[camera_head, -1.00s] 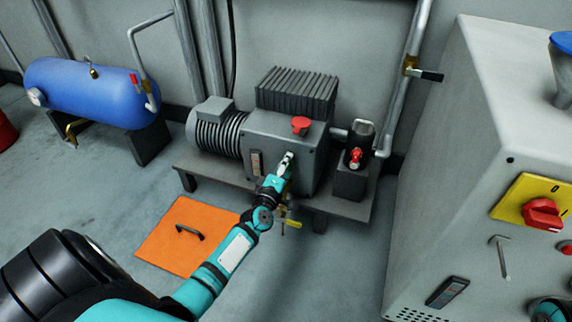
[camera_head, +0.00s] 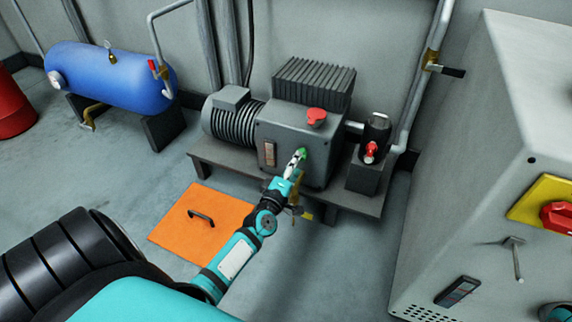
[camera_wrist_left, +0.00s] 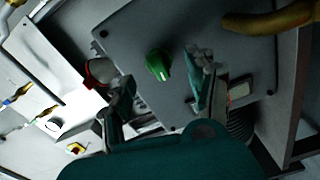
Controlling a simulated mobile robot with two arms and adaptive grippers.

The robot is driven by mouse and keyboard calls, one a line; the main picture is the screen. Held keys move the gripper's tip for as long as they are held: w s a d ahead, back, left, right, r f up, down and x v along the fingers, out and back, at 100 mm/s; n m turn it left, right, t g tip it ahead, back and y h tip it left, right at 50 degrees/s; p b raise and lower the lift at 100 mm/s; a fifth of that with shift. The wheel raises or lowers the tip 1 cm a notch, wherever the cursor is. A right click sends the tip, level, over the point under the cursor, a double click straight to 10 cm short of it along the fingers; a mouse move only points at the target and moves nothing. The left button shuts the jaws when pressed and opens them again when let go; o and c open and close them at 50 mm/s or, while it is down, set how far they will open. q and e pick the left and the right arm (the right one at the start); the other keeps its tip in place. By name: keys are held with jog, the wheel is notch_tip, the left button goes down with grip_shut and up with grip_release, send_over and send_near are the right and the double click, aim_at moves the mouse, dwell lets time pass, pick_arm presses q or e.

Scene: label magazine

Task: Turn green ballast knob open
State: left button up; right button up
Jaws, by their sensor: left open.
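The green knob (camera_head: 302,152) is on the front face of the grey pump housing (camera_head: 268,128). In the left wrist view the green knob (camera_wrist_left: 158,65) stands on a dark plate, with its raised grip tilted in the picture. My left gripper (camera_head: 295,161) is right in front of the knob, its arm reaching up from the lower left. In the left wrist view its two fingers (camera_wrist_left: 155,82) are spread wide, and the knob appears between and beyond them. I cannot tell any contact. My right gripper is not in view.
A red knob (camera_head: 316,116) tops the pump, below its finned block (camera_head: 314,82). A red-handled valve (camera_head: 370,151) stands to the right. A grey cabinet (camera_head: 462,150) fills the right side. An orange floor plate (camera_head: 175,233) lies left of my arm.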

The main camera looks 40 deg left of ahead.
pick_arm(q)
jog(key=v, duration=0.7)
jog(key=shift+s, duration=0.2)
